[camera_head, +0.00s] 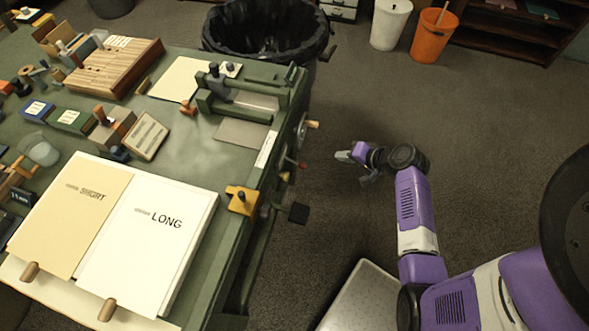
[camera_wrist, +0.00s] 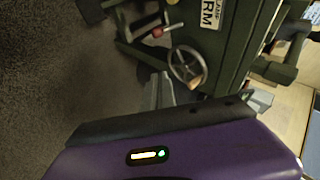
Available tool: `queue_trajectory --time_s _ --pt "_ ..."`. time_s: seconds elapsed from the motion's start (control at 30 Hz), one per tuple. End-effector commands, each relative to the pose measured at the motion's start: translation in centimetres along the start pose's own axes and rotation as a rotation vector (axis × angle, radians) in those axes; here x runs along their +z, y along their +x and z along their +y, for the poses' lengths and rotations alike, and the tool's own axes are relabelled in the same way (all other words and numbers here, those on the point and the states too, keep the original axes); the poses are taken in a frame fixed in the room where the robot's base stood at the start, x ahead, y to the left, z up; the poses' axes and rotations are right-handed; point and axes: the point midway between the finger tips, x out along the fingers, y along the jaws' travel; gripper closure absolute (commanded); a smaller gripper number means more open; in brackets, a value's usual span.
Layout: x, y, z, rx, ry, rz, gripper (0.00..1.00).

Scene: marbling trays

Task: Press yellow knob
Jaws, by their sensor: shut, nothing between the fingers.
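A yellow block with a dark round top (camera_head: 242,199) sits at the right edge of the green bench in the head view. It is the clearest yellow fitting there; I cannot tell whether it is the yellow knob itself. My gripper (camera_head: 345,156) hangs over the floor to the right of the bench, apart from it and farther back than the yellow block. In the wrist view my gripper (camera_wrist: 160,93) is shut and empty, with its fingers pointing towards the bench side. I cannot make out a yellow knob in the wrist view.
A handwheel (camera_wrist: 186,66) and a red-tipped lever (camera_wrist: 168,30) stick out from the bench side. Open sheets marked SHORT and LONG lie on the bench (camera_head: 185,142). A black bin (camera_head: 265,30) stands behind the bench.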

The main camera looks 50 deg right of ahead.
Motion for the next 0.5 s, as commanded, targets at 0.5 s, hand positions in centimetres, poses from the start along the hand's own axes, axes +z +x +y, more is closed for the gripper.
queue_trajectory --time_s 0.5 --pt "7.9 0.0 -0.6 -0.073 0.101 -0.323 1.00"
